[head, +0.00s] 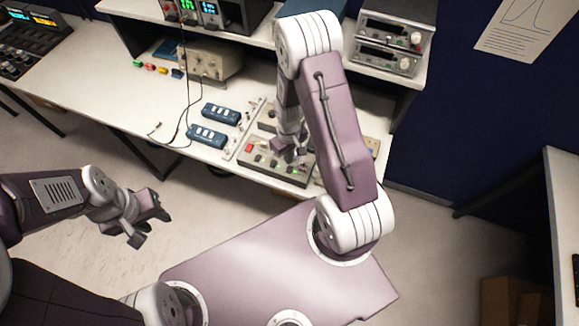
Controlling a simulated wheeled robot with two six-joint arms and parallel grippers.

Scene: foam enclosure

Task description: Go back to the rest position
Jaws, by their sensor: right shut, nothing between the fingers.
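My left gripper (152,228) hangs over the bare floor at the left, in front of the workbench. Its two fingers are spread apart with nothing between them. My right arm reaches forward over the workbench (205,160). My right gripper (287,150) is shut and empty, low over a grey control panel (264,165) with coloured buttons. My arm partly hides this gripper and the panel, and I cannot tell whether they touch.
Two blue switch boxes (208,134) with cables lie on the bench left of the panel. A beige instrument (212,62) stands behind them, under a shelf holding power supplies (392,45). Another table (564,190) is at the right edge, with cardboard boxes (512,300) below. Floor at left is clear.

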